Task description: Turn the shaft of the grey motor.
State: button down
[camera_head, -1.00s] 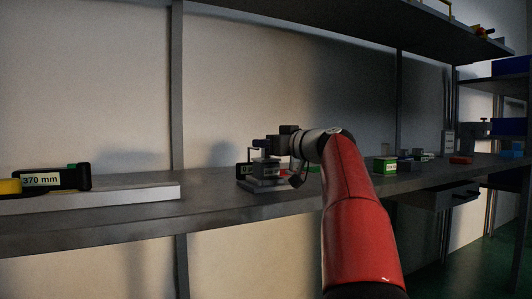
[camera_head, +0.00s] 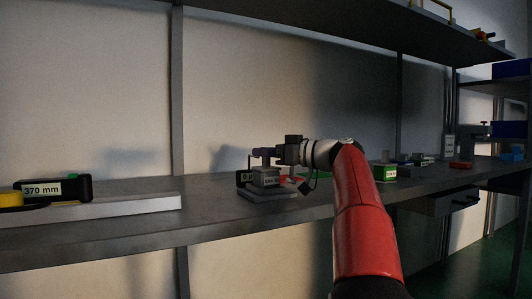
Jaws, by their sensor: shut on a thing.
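The grey motor (camera_head: 266,177) is a small block on a flat grey base on the bench, near the middle of the head view. My gripper (camera_head: 266,152) reaches in from the right, roughly level, just above the motor body. It is shut on a small purplish part at the motor's top, which looks like the shaft. The fingers hide most of that part. A little red shows just right of the motor, partly behind my gripper.
A black and yellow device labelled 370 mm (camera_head: 50,189) lies on a pale board at left. A green and white box (camera_head: 384,170) and small parts sit right of my arm. A red block (camera_head: 461,165) lies farther right. A shelf (camera_head: 330,22) runs overhead.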

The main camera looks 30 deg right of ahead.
jog(key=c, duration=1.3)
grip_release()
jog(key=b+v, duration=0.1)
jog(key=v, duration=0.6)
jog(key=shift+s+d+r, duration=0.1)
jog(key=shift+s+d, duration=0.15)
jog(key=shift+s, duration=0.1)
